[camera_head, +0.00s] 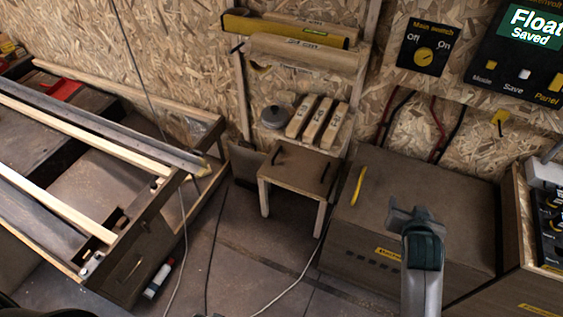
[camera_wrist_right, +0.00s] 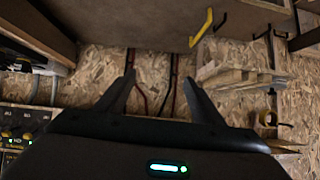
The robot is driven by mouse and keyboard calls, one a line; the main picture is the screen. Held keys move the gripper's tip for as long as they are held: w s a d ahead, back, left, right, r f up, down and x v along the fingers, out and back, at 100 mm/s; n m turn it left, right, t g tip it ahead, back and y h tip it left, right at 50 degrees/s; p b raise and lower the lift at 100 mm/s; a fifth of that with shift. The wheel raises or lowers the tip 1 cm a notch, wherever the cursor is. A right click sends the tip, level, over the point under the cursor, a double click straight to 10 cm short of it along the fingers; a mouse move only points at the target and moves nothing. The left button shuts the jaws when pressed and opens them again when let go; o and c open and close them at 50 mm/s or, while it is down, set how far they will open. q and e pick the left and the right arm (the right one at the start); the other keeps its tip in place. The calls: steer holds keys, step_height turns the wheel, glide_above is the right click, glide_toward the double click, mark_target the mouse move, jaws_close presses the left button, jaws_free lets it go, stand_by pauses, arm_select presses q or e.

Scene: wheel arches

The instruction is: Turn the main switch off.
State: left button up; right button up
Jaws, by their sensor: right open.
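The knob's mark is too small to read surely. My right gripper (camera_head: 415,214) is over the brown box, lower in the picture than the switch and apart from it. In the right wrist view its two fingers (camera_wrist_right: 158,88) are spread with nothing between them. The switch does not show there. My left gripper is out of view.
A brown box (camera_head: 400,185) with a yellow handle (camera_head: 357,186) lies below the switch. Red and black cables (camera_head: 437,128) hang on the wall. A panel reading "Float Saved" (camera_head: 525,55) is right of the switch. A small stool (camera_head: 300,170) stands left of the box.

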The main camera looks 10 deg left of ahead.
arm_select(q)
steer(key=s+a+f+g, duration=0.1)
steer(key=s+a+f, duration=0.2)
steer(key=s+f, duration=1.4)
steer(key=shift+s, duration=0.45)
arm_select(e)
steer(key=w+a+r+m+t+h, duration=0.1)
steer(key=w+r+m+t, duration=0.2)
steer(key=w+r, duration=1.8)
steer(key=w+t, duration=0.1)
steer(key=t, duration=0.2)
steer(key=shift+w+a+t+h, duration=0.25)
steer(key=shift+t+h, duration=0.15)
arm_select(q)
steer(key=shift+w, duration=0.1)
arm_select(e)
steer(key=shift+r, duration=0.1)
